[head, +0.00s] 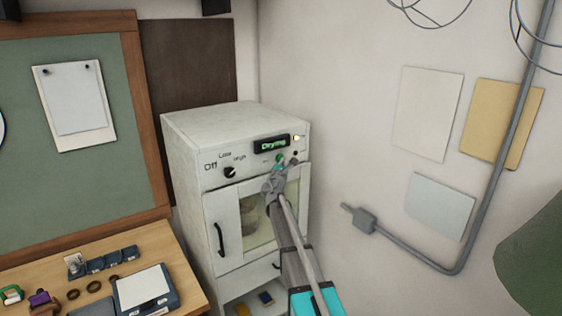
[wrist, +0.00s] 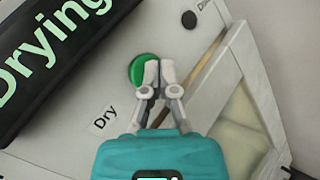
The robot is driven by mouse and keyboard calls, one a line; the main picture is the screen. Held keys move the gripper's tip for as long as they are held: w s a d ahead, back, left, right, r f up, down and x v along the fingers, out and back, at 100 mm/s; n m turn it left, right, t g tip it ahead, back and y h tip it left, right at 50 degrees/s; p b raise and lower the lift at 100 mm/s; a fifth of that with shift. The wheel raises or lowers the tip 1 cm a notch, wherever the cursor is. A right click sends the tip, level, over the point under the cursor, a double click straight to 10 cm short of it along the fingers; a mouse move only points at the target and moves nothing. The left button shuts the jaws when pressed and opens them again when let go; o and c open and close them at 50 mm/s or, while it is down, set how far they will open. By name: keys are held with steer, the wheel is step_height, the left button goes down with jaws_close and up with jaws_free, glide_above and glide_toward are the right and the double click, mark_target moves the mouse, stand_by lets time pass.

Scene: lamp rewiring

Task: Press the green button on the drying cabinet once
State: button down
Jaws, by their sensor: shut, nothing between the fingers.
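The white drying cabinet (head: 205,128) stands against the wall in the head view. Its green button (head: 280,157) is on the upper front panel, below a display (head: 272,144) that reads "Drying" in green. In the wrist view the round green button (wrist: 139,70) sits near a "Dry" label, its right edge covered by a fingertip. My gripper (head: 279,168) is shut and empty, its tips at the panel by the button. In the wrist view my gripper (wrist: 159,68) overlaps the button's right side; I cannot tell whether it touches.
A black knob (head: 230,172) with Off, Low and High marks is left on the panel. A small light (head: 296,138) glows right of the display. The cabinet's glazed door (head: 224,225) is below. A wooden bench (head: 120,250) with small parts stands at left.

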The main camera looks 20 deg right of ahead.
stand_by(0.6)
steer(key=shift+s+d, duration=0.2)
steer(key=shift+s, duration=0.6)
steer(key=shift+s, duration=0.1)
steer(key=s, duration=0.2)
steer(key=s+d, duration=0.1)
steer(key=s, duration=0.1)
steer(key=shift+s+d, duration=0.15)
steer(key=shift+s, duration=0.15)
stand_by(0.9)
